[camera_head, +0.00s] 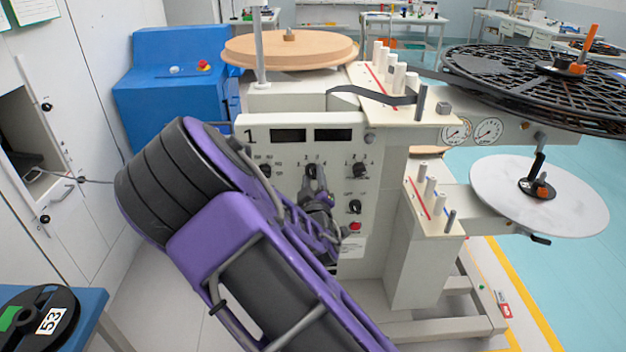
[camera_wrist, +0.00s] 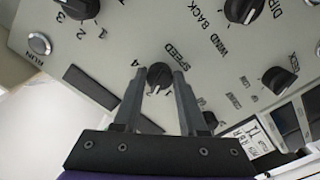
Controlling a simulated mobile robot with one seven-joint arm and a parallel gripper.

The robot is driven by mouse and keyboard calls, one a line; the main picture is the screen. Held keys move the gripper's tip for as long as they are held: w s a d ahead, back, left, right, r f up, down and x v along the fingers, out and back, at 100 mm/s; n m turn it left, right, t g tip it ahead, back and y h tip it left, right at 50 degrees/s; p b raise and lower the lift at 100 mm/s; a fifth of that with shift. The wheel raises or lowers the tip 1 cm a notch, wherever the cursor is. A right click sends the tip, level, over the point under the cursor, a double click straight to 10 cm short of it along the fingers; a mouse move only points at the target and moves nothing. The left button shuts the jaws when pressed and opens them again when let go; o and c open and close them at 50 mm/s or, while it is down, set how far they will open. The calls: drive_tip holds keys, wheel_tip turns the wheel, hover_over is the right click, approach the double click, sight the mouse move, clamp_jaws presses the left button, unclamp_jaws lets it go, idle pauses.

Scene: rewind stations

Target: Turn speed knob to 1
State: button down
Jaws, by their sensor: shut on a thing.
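The speed knob (camera_wrist: 160,77) is a small black knob on the light control panel (camera_wrist: 120,35), beside the printed word SPEED. A 4 is printed to its left in the wrist view. My gripper (camera_wrist: 159,78) has one finger on each side of the knob and is shut on it. A pale mark shows at the knob's lower edge in that view, but I cannot tell which number it points at. In the head view my gripper (camera_head: 315,187) reaches the panel's middle, just below the printed 3 and 4, and the arm hides part of the panel.
Other black knobs (camera_head: 358,170) sit close by, with a red button (camera_head: 355,226) below. Two dark displays (camera_head: 333,135) are above. Reels, a large black one (camera_head: 520,85) and a white disc (camera_head: 540,196), stand right. A blue cabinet (camera_head: 160,95) stands behind left.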

drive_tip(key=n, duration=0.4)
drive_tip(key=shift+r+n, duration=0.15)
drive_tip(key=shift+n, duration=0.25)
drive_tip(key=shift+r+n+p, duration=0.1)
drive_tip(key=shift+n+p, duration=0.25)
drive_tip(key=shift+n, duration=2.15)
drive_tip(key=shift+c, duration=2.2)
unclamp_jaws()
drive_tip(key=shift+d, duration=0.1)
drive_tip(key=shift+s, duration=0.1)
